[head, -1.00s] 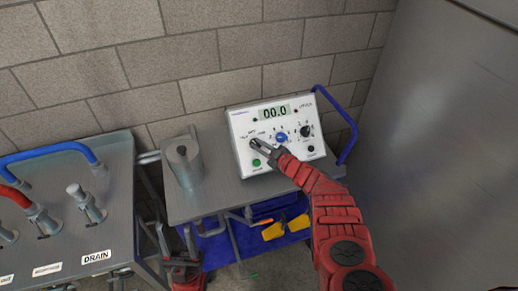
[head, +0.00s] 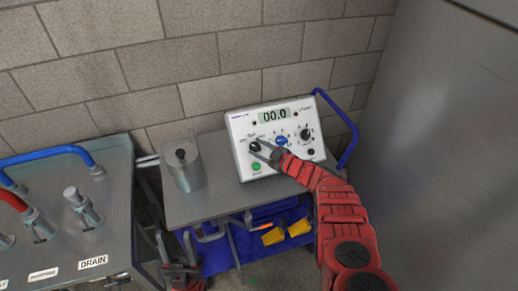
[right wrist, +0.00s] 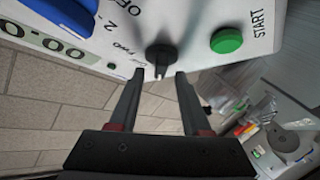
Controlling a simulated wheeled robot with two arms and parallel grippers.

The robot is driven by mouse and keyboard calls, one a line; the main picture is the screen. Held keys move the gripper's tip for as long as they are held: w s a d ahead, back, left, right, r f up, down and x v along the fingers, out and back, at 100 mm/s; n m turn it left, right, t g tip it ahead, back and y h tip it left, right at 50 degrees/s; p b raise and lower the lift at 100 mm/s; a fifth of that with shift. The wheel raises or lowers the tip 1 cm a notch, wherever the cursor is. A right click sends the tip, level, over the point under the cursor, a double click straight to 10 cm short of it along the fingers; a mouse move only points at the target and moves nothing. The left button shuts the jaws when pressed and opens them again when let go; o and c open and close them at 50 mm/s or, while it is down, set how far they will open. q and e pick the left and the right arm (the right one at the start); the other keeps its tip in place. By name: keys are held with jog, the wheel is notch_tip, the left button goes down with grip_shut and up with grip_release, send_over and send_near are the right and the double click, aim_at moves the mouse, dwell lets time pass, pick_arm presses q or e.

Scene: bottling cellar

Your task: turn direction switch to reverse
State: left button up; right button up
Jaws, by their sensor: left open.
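The direction switch is a black knob (head: 254,146) at the left of the white control box (head: 240,166). In the right wrist view the knob (right wrist: 160,55) has its pale mark toward the lower edge, away from the printed FWD label. The REV label is not readable. My right gripper (head: 267,151) is just right of the knob in the head view. In the right wrist view its two fingers (right wrist: 158,82) are apart, with gaps beside the knob's lower end. My left gripper (head: 180,272) is low, in front of the cart, partly cut off by the frame.
The box stands on a grey cart (head: 216,205) with a metal canister (head: 183,167) to its left. A blue knob (head: 281,141), another black knob (head: 306,134) and a green START button (head: 257,167) are near. A large metal tank (head: 440,130) stands right.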

jog(key=shift+s+d, duration=0.3)
jog(key=shift+d, duration=0.05)
jog(key=p+v, duration=0.2)
jog(key=v, duration=1.4)
jog(key=shift+s+d, duration=0.2)
